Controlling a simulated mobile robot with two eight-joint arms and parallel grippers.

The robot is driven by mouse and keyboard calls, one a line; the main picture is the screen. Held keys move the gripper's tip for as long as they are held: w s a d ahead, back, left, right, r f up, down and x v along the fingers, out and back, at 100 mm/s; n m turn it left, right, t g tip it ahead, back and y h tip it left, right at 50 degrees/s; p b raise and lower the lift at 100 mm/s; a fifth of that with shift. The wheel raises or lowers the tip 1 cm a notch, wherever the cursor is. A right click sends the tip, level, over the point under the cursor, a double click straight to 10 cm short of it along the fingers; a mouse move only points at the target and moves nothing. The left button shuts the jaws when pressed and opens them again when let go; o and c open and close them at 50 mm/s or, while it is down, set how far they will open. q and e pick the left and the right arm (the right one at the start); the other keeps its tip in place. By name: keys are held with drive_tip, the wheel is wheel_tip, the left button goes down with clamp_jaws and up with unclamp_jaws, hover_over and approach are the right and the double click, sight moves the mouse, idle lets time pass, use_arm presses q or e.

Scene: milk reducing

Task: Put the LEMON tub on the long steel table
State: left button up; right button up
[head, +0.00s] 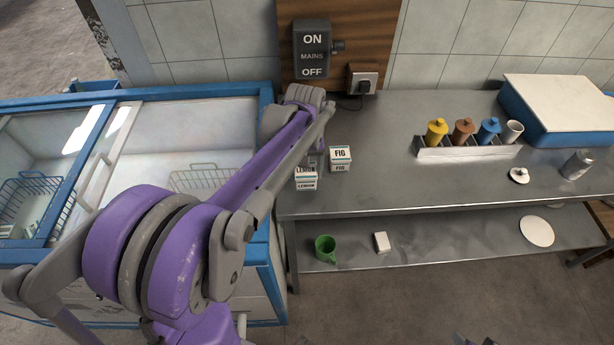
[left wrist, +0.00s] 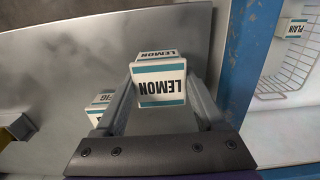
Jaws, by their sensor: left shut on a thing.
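The LEMON tub (head: 306,182) is a small white box with a teal band and black lettering. It also shows in the left wrist view (left wrist: 161,84), between the two fingers. My left gripper (left wrist: 163,92) is shut on it. The tub is at the left end of the long steel table (head: 400,185), over the top; I cannot tell whether its base touches the surface. The purple arm hides part of the area behind it. Small grey parts at the bottom edge of the head view may be my right gripper; their state is unclear.
A FIG tub (head: 340,158) stands on the table just right of the LEMON tub. A blue-edged freezer (head: 262,240) adjoins the table's left end; a PLAIN tub (left wrist: 291,28) is in its wire basket. A bottle rack (head: 468,150) stands farther right. The middle tabletop is clear.

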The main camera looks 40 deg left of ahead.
sight(306, 172)
use_arm(q)
drive_tip(key=shift+f, duration=1.55)
drive_tip(key=shift+f, duration=0.15)
drive_tip(key=o, duration=1.5)
drive_tip(key=shift+c, duration=0.2)
